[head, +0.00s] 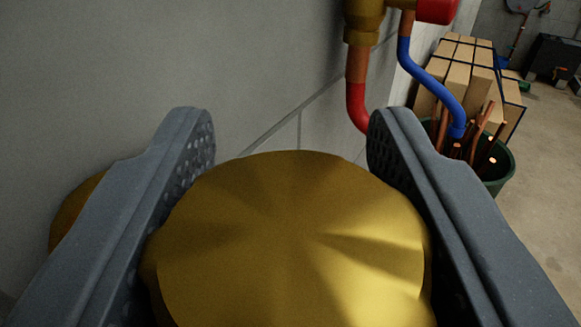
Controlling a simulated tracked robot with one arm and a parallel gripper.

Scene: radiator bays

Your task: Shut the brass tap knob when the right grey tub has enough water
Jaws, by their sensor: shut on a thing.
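The brass tap knob (295,240) fills the lower middle of the head view, large and close, with a lobed face. My gripper (290,145) has one dark grey finger on each side of it, and it is shut on the knob. Part of another brass-coloured piece (70,215) shows behind the left finger. The right grey tub and its water are not in view.
A brass fitting with a copper pipe (357,62), a red end and a blue hose (432,80) hangs near the grey wall (150,70). A green bin (495,170) of copper pipes and stacked boxes (455,75) stand at right. Floor (545,190) shows beyond.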

